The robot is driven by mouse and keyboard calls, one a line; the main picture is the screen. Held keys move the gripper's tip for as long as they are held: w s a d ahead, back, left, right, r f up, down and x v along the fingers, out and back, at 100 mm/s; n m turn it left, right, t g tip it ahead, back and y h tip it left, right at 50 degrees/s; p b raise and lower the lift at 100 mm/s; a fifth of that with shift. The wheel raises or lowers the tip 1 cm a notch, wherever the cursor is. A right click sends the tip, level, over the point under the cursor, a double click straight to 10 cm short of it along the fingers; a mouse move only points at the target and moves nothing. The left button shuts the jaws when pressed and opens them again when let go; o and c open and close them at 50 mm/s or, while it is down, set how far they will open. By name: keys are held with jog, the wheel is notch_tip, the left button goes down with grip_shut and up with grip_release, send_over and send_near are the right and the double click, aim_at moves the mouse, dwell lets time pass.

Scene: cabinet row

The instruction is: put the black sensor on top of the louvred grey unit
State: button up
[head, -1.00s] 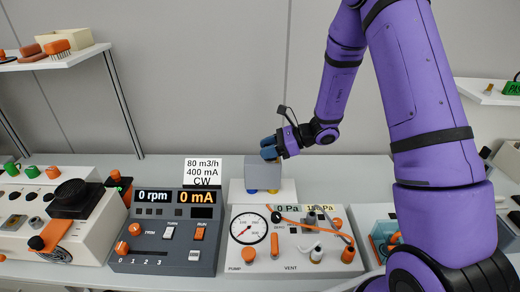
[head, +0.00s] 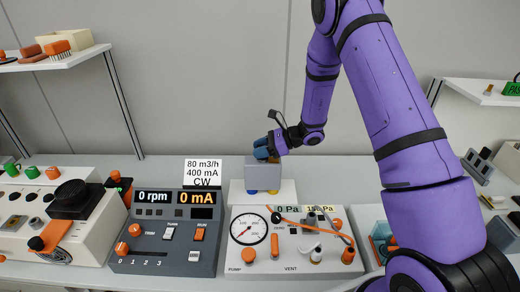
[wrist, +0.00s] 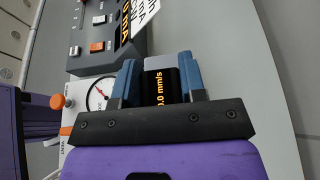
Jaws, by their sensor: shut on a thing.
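My gripper (head: 264,150) is at the top of a small grey box, which I take for the grey unit (head: 262,175). The box stands on a white base behind the gauge panel; I cannot make out louvres. In the wrist view, my blue fingers (wrist: 158,80) are shut on the black sensor (wrist: 162,90), whose face shows orange "0.0 mm/s" digits. A grey surface (wrist: 158,63) shows just beyond it between the fingertips. In the head view the fingers hide the sensor. I cannot tell whether it touches the box's top.
A white gauge panel (head: 262,258) stands in front of the box. A dark control console (head: 150,240) with a white sign (head: 203,171) is to the left. Shelves (head: 55,60) hang at both sides. The bench right of the box is partly clear, below my arm.

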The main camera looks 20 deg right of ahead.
jog(key=shift+f, duration=0.15)
jog(key=o, duration=1)
